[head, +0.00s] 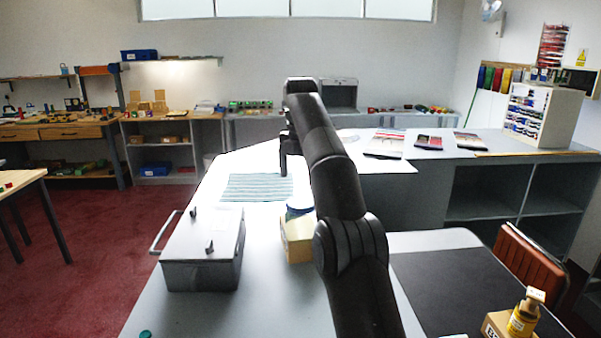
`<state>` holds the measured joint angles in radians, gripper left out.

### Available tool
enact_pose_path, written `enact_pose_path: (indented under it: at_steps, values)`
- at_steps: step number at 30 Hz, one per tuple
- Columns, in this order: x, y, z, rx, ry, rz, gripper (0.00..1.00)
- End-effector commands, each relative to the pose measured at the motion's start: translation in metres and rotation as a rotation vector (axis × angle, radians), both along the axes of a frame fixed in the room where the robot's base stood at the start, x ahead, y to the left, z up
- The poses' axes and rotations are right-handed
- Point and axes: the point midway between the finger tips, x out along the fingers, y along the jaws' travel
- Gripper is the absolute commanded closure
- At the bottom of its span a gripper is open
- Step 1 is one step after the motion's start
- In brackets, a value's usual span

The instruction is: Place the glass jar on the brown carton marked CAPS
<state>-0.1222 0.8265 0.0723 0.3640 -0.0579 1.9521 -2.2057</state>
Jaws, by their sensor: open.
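A tan-brown carton (297,243) stands on the grey-white counter, partly hidden behind my arm. No marking on it can be read from here. A small whitish and blue round thing (299,209) shows just above the carton's top edge; it may be the glass jar. My arm covers part of it, and I cannot tell whether it rests on the carton or stands behind it. My gripper (284,172) points down over the counter, farther back than the carton, near a striped cloth. It is open, and nothing shows between its fingers.
A grey metal box (203,250) with a side handle stands left of the carton. The striped cloth (250,187) lies flat behind it. A second carton (497,325) with a yellow container (523,318) stands at lower right on a dark mat (455,290). A small green cap lies front left.

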Motion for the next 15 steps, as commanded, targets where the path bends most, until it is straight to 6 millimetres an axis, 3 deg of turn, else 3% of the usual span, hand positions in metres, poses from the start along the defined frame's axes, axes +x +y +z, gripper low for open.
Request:
enact_pose_path:
  at_steps: [11,15]
  values:
    - [-0.001,0.0,0.005,0.001,-0.002,-0.006,0.0]
    - [-0.01,-0.003,0.018,0.001,-0.021,-0.079,0.0]
